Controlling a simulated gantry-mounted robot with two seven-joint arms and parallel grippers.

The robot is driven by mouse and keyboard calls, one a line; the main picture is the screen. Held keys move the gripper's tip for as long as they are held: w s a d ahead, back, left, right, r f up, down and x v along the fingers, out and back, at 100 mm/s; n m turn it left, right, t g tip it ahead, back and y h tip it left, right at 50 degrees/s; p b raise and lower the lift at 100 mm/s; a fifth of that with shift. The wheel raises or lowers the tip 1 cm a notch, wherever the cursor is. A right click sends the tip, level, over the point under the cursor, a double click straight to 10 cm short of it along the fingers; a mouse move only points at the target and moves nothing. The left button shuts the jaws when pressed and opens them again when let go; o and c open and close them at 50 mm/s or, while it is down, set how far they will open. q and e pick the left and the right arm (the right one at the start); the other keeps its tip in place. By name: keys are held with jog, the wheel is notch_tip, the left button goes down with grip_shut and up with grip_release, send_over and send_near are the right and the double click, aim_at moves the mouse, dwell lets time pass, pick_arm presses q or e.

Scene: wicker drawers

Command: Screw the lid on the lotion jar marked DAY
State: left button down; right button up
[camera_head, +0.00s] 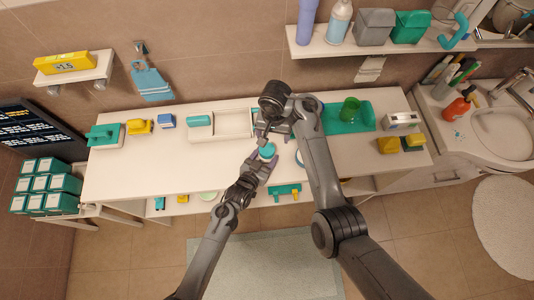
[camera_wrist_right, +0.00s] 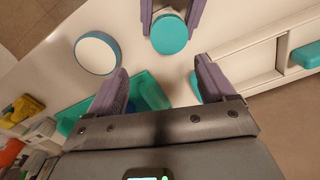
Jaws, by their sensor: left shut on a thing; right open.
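My left gripper (camera_head: 266,158) is shut on a round teal-topped thing (camera_head: 267,150) near the table's front edge. In the right wrist view the left fingers grip this teal disc (camera_wrist_right: 170,33) from both sides; I cannot tell whether it is a lid alone or a lidded jar. A round white-faced thing with a blue rim (camera_wrist_right: 97,53) stands apart on the table; in the head view it is mostly behind my right arm (camera_head: 299,157). My right gripper (camera_wrist_right: 160,85) is open and empty, above the table. No DAY marking is legible.
A pale tray (camera_head: 234,124) with a teal piece lies behind the grippers. A teal tray (camera_head: 352,126) with a green cup (camera_head: 350,109) stands to the right. Yellow and blue boxes stand at the back left. The table's left front is clear.

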aim_at(267, 149)
jog(key=w+d+n, duration=0.2)
jog(key=d+n, duration=0.2)
jog(key=n, duration=0.9)
jog(key=a+n, duration=0.1)
jog(key=n, duration=0.3)
jog(key=s+a+n, duration=0.1)
jog(key=n, duration=0.3)
jog(key=s+a+n, duration=0.1)
jog(key=a+n, duration=0.1)
jog(key=n, duration=0.2)
jog(key=shift+n, duration=0.4)
jog(key=a+n, duration=0.1)
jog(key=n, duration=0.1)
jog(key=s+a+n, duration=0.1)
jog(key=n, duration=0.1)
jog(key=shift+r+n, duration=0.15)
jog(key=shift+n, duration=0.15)
jog(key=shift+d+f, duration=0.1)
jog(key=shift+f, duration=3.95)
jog(key=shift+c, duration=0.2)
